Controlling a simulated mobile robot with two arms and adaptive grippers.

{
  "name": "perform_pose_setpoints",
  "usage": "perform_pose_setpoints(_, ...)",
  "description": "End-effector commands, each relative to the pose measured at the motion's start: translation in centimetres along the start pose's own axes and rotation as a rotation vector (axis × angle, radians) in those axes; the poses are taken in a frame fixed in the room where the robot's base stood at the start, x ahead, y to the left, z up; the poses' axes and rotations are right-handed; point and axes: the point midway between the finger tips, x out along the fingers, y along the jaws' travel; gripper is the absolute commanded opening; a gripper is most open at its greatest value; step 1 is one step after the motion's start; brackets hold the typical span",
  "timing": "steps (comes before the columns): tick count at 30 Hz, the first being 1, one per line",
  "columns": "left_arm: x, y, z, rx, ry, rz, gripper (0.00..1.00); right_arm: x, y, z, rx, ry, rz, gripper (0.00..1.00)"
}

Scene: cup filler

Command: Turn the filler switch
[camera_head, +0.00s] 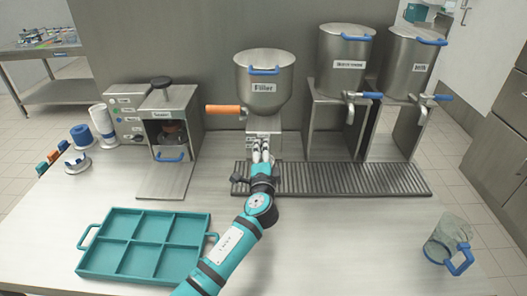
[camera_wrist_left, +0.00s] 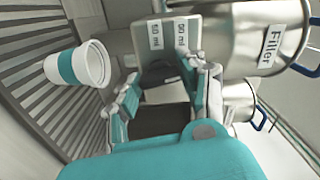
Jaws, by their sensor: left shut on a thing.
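The steel filler (camera_head: 264,90), labelled "Filler", stands at the back centre in the head view, with an orange handle (camera_head: 222,109) at its left. My left gripper (camera_head: 261,150) reaches up to this panel. In the wrist view the gripper (camera_wrist_left: 165,85) is shut on the small filler switch (camera_wrist_left: 169,79), which is mostly hidden between the fingers. A white cup with a teal band (camera_wrist_left: 80,66) stands beside the gripper in the wrist view. My right gripper is not in view.
A ribbed drip grate (camera_head: 350,180) lies in front of the filler and two tapped steel containers. A teal divided tray (camera_head: 110,262) lies front left, a coffee machine (camera_head: 180,110) stands behind it. A clear jug (camera_head: 440,235) is at the right edge.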

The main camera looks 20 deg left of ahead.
Motion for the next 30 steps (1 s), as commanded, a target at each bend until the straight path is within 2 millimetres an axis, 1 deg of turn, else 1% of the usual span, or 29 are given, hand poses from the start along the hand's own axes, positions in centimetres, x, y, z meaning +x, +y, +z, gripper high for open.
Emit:
perform_pose_setpoints(6, -0.04, 0.1, -0.04, 0.12, 0.0, 0.003, 0.1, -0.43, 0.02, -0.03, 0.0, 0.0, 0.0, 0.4)
perform_pose_setpoints(12, -0.04, 0.18, -0.03, 0.179, 0.0, 0.003, 0.1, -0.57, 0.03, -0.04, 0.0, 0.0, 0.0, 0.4)
perform_pose_setpoints(28, -0.06, 0.26, -0.02, 0.204, 0.001, 0.004, 0.1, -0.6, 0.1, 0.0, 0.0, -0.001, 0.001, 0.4)
perform_pose_setpoints(29, -0.06, 0.26, -0.02, 0.204, 0.001, 0.004, 0.44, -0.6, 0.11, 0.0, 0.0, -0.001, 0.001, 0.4)
perform_pose_setpoints(30, -0.06, 0.25, -0.02, 0.203, 0.001, 0.003, 0.5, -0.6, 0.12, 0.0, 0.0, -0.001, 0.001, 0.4)
